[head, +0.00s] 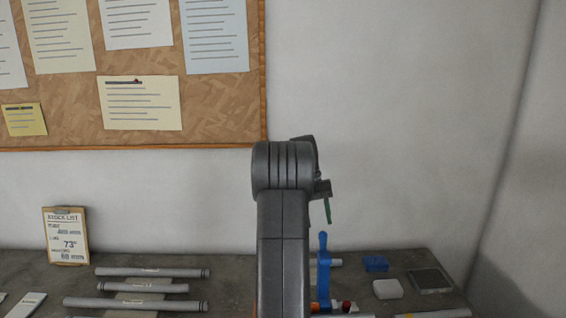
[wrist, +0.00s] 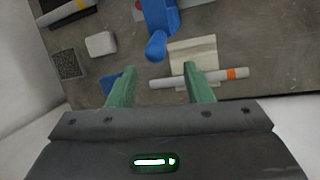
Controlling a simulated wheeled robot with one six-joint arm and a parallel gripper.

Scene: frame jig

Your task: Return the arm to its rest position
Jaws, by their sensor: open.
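My arm stands raised in the middle of the head view, its upper end in front of the pale wall. My gripper is mostly hidden behind it there; one green finger (head: 327,210) shows at right, above the bench. In the wrist view my gripper (wrist: 160,74) has its two green fingers well apart, with nothing held between them. Below the fingers lie a blue upright tool (wrist: 158,18) and a pale tube (wrist: 215,77) with an orange band. The tube lies across a light pad (wrist: 195,50). The blue tool also shows in the head view (head: 323,262).
The grey bench (head: 235,283) holds several grey tubes (head: 150,272) at left and a stock list clipboard (head: 66,236). At right are a blue block (head: 376,263), a white block (head: 387,289) and a dark square (head: 431,282). A cork board (head: 225,105) hangs behind.

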